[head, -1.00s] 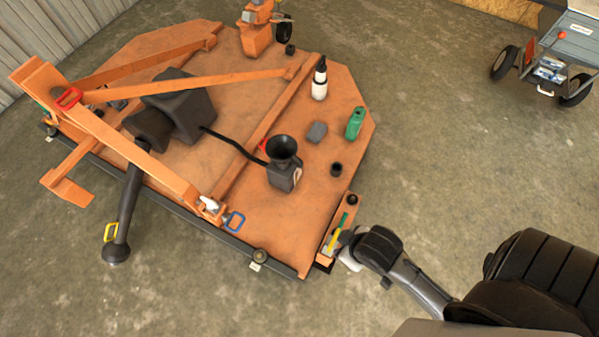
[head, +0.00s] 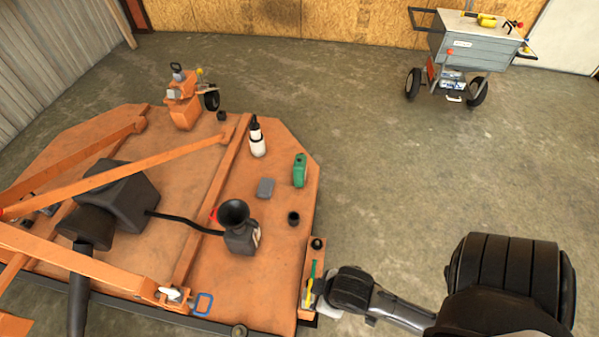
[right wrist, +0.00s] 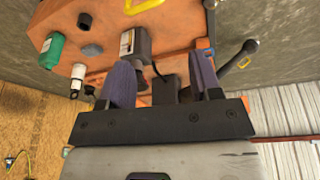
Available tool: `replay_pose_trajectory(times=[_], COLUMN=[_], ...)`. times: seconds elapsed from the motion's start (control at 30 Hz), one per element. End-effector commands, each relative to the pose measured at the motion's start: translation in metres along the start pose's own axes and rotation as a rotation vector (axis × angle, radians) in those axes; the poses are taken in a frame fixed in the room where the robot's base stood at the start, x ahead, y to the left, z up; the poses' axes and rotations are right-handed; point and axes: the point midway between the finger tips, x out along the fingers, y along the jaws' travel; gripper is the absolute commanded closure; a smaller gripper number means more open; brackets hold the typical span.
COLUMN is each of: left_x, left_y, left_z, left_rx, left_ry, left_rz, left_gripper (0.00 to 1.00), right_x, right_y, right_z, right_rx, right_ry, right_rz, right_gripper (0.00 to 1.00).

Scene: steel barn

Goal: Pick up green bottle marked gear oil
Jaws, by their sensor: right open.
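The green bottle (head: 300,170) stands on the right part of the orange mower deck (head: 270,285), beside a grey block. Its marking is too small to read. It also shows at the upper left of the right wrist view (right wrist: 51,52). My right gripper (right wrist: 163,80) is open, with its two dark fingers apart and clear of the bottle, which lies left of them in that view. In the head view my right arm reaches in from the right to the deck's near right corner; its fingers cannot be made out there. My left gripper is not in view.
A white spray bottle (head: 257,138), grey block (head: 265,188), black cup (head: 293,218) and dark funnel-topped container (head: 240,238) stand around the bottle. Orange beams (head: 215,205) cross the deck. A grey cart (head: 465,55) stands far back. The floor right of the deck is clear.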

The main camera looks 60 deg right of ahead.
Motion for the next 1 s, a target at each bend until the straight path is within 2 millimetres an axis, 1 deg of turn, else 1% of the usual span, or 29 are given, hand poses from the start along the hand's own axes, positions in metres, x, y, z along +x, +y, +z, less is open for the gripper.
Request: replay_pose_trajectory(times=[0.03, 0.3, 0.47, 0.57, 0.67, 0.77, 0.9, 0.97, 1.0], left_x=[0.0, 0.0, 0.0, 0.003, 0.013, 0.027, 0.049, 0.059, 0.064], left_y=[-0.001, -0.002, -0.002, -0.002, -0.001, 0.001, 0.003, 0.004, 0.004], left_z=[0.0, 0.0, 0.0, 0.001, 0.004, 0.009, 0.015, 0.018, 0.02], left_rx=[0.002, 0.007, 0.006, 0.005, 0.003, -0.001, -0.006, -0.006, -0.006], left_ry=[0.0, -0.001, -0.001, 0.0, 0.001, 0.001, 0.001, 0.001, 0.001], left_rz=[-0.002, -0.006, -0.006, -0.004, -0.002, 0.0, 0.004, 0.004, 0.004], left_gripper=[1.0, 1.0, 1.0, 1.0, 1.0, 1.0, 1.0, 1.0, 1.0], right_x=[0.0, 0.0, 0.0, 0.002, 0.01, 0.019, 0.028, 0.038, 0.047], right_y=[0.0, -0.002, -0.002, -0.001, 0.002, 0.004, 0.013, 0.019, 0.023], right_z=[0.0, -0.001, -0.001, -0.005, -0.018, -0.041, -0.082, -0.096, -0.105], right_rx=[0.001, 0.005, 0.007, 0.005, 0.004, 0.009, 0.034, 0.051, 0.062], right_ry=[0.0, 0.001, 0.002, 0.013, 0.05, 0.113, 0.221, 0.244, 0.251], right_rz=[-0.001, -0.004, -0.006, -0.003, 0.004, 0.009, 0.026, 0.034, 0.039], right_gripper=[0.37, 0.11, 0.11, 0.11, 0.11, 0.11, 0.11, 0.11, 0.11])
